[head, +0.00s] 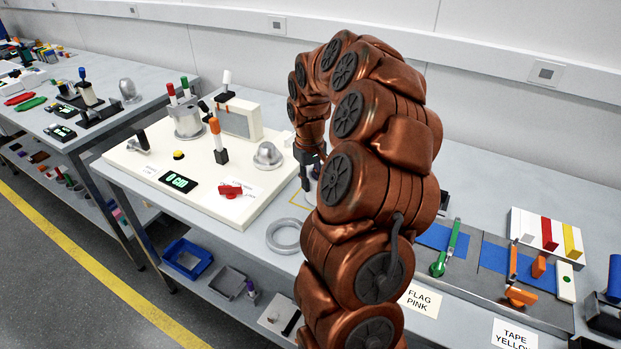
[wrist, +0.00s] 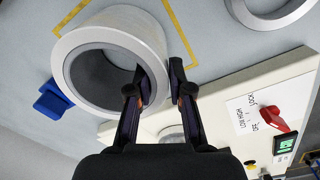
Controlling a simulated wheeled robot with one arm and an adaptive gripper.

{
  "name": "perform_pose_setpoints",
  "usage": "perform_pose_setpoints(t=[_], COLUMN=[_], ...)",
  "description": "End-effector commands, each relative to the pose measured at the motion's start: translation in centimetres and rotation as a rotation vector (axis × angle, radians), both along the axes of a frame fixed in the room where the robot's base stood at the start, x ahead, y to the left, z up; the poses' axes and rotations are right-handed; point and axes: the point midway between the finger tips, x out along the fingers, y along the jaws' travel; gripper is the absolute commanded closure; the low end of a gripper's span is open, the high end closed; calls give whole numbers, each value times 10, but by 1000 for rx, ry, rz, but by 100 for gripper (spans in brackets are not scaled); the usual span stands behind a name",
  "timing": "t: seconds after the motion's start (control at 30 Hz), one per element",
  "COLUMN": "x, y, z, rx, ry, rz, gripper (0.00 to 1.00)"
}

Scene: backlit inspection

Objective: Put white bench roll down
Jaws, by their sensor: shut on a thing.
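The white bench roll (wrist: 151,29) is a short, wide, pale tube with a grey end face, large in the wrist view. My gripper (wrist: 160,80) is shut on its wall, one finger inside the bore and the other outside. The roll stands over a yellow outline (wrist: 182,38) marked on the bench; I cannot tell whether its far end touches the surface. In the head view my gripper (head: 308,172) is low over the bench beside the same outline (head: 293,201), and my arm hides most or all of the roll.
A grey ring (head: 283,236) lies near the bench's front edge. A cream panel (head: 150,168) with a red lever (head: 230,191) and several knobs stands just left of my gripper. A blue object (wrist: 54,101) lies beside the roll. Blue mats and tools occupy the bench to the right.

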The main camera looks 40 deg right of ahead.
Motion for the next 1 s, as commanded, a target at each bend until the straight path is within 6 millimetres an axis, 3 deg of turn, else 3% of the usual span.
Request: perform_pose_setpoints(t=[0.27,0.3,0.53,1.0], x=[0,0,0,1], y=[0,0,0,0], z=[-3,-4,-3,6], rx=[-1,-1,0,-3], ry=[-1,0,0,-3], rz=[0,0,1,1], gripper=[100,79,55,55])
